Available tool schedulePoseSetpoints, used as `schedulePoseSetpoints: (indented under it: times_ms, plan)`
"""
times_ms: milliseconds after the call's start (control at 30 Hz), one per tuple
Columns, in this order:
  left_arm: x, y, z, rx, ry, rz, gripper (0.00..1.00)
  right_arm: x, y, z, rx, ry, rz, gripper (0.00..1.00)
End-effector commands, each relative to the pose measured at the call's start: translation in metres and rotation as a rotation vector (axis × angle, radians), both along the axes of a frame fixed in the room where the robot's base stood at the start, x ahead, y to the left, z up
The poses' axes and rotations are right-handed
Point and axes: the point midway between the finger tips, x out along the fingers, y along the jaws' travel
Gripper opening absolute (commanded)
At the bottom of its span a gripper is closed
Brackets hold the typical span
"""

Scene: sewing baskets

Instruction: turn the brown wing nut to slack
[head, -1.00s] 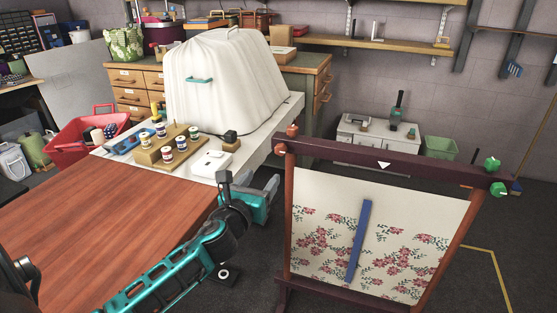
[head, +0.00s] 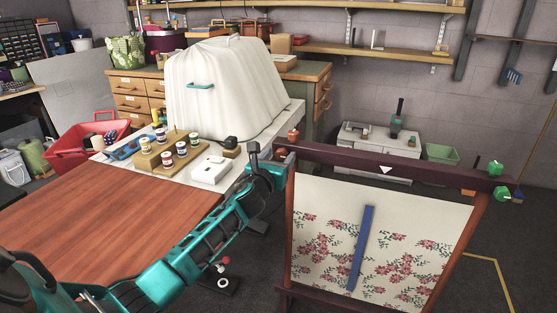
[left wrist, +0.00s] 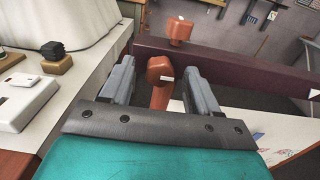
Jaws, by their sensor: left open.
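The fabric frame has a dark crossbar (head: 385,168) with two brown knobs at its left end. One brown knob (head: 293,134) stands on top of the bar, and it also shows in the left wrist view (left wrist: 179,30). The other, a rounded brown knob with a white mark (left wrist: 160,66), sits on the front. It lies between the fingers of my left gripper (head: 270,160) in the left wrist view. The gripper is open, and I cannot tell whether a finger touches the knob. In the head view the gripper largely hides the front knob. My right gripper is out of view.
Green knobs (head: 495,168) sit at the crossbar's right end. Floral fabric (head: 330,230) with a blue strip (head: 361,248) hangs below. Left of the gripper, a white bench holds a spool rack (head: 172,152), a white box (head: 210,170) and a draped cover (head: 225,90).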

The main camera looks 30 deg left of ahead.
Motion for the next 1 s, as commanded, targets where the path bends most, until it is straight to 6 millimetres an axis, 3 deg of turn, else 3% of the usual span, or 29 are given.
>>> schedulePoseSetpoints:
  times_ms: [333,900,1000]
  plan:
    - [0.0026,0.0003,-0.0002,0.000,0.001,-0.001,0.60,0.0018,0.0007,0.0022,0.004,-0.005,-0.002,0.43]
    - [0.0023,0.0003,-0.0003,0.000,0.001,-0.001,0.05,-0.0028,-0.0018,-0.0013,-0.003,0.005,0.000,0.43]
    - [0.0023,0.0003,-0.0004,-0.001,0.001,-0.001,0.05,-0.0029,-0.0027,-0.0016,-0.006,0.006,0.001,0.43]
